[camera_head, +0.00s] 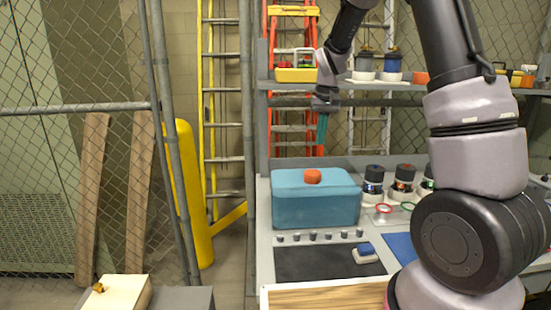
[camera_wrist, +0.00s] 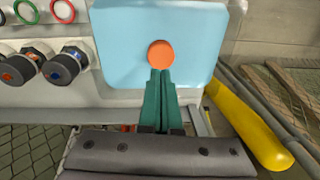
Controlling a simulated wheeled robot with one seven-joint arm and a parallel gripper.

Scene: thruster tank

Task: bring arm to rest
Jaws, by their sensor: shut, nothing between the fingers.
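My gripper (camera_head: 322,128) hangs in the air above the back part of the workbench, pointing down, with teal fingers. In the wrist view the fingers (camera_wrist: 158,98) lie together, shut and empty. Below them is a blue box (camera_head: 315,208) with an orange knob (camera_head: 312,176) on its lid. The box also shows in the wrist view (camera_wrist: 115,50), its knob (camera_wrist: 161,54) just beyond the fingertips. The fingers look apart from the knob. My arm rises at the right of the head view and bends over the bench.
Dark-capped jars (camera_head: 373,180) stand right of the box. A shelf (camera_head: 400,87) behind the gripper holds a yellow toolbox (camera_head: 296,75) and more jars. A dark mat (camera_head: 310,262), a small blue-and-white block (camera_head: 365,253) and a wooden board (camera_head: 325,297) lie in front. A mesh fence is at left.

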